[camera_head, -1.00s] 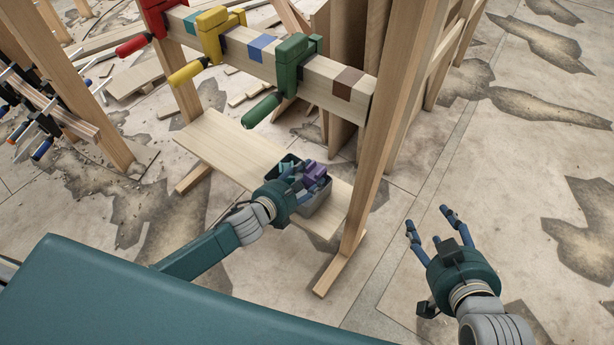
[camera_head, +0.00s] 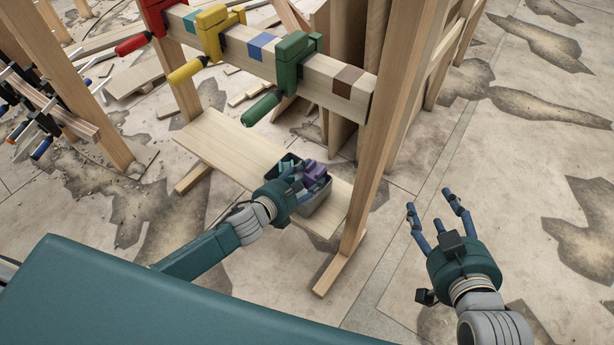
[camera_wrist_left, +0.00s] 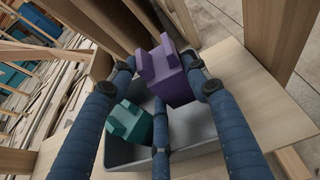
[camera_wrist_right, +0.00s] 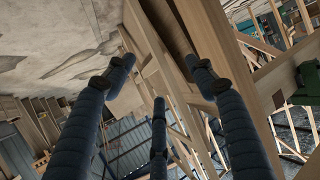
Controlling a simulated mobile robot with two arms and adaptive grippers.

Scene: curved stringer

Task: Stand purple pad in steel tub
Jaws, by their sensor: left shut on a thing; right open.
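The purple pad (camera_head: 314,171) is a notched block, held by my left gripper (camera_head: 303,174) over the steel tub (camera_head: 318,200). In the left wrist view the purple pad (camera_wrist_left: 170,72) is between the fingers of my left gripper (camera_wrist_left: 162,75), above the grey tub (camera_wrist_left: 205,135). I cannot tell whether it touches the tub's floor. A teal pad (camera_wrist_left: 130,122) lies tilted inside the tub. My fingers hide part of the tub. My right gripper (camera_head: 433,215) is open and empty, away to the right above the floor.
The tub stands on a low wooden shelf board (camera_head: 235,145). Above it a beam (camera_head: 325,88) carries red (camera_head: 154,15), yellow (camera_head: 212,35) and green clamps (camera_head: 290,62). A wooden post (camera_head: 380,130) rises just right of the tub. Floor on the right is clear.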

